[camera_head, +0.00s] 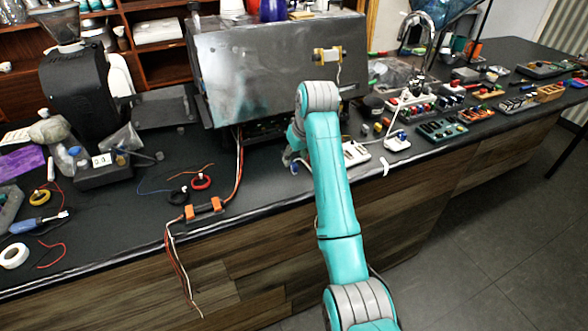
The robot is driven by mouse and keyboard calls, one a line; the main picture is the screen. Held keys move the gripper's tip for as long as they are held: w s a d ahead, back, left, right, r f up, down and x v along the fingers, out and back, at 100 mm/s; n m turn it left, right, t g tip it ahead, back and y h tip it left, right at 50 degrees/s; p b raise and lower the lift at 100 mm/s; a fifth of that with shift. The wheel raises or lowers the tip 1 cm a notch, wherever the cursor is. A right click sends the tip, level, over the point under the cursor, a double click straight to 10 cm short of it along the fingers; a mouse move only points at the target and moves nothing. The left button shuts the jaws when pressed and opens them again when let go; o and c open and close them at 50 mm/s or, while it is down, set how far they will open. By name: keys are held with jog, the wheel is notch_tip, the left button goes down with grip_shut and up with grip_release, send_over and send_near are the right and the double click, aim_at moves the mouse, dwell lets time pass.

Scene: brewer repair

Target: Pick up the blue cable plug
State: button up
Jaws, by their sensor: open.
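A small blue piece (295,169), which looks like the blue cable plug, shows on the black counter just left of my teal arm. My gripper (291,160) is at the far end of the arm, pointing down close to this blue piece. It is open. The arm partly hides the gripper and the counter behind it. At this size I cannot tell whether the fingers touch the plug or how they lie around it.
The steel brewer (255,70) stands behind my gripper. An orange connector (203,210) with hanging wires lies at the front edge, left. White blocks (355,153) sit right of the arm. A black grinder (78,90) stands far left; boards crowd the right counter.

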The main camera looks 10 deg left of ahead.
aim_at(294, 164)
jog(key=shift+d+x, duration=0.2)
jog(key=shift+x, duration=2.15)
jog(key=shift+w, duration=0.15)
grip_shut()
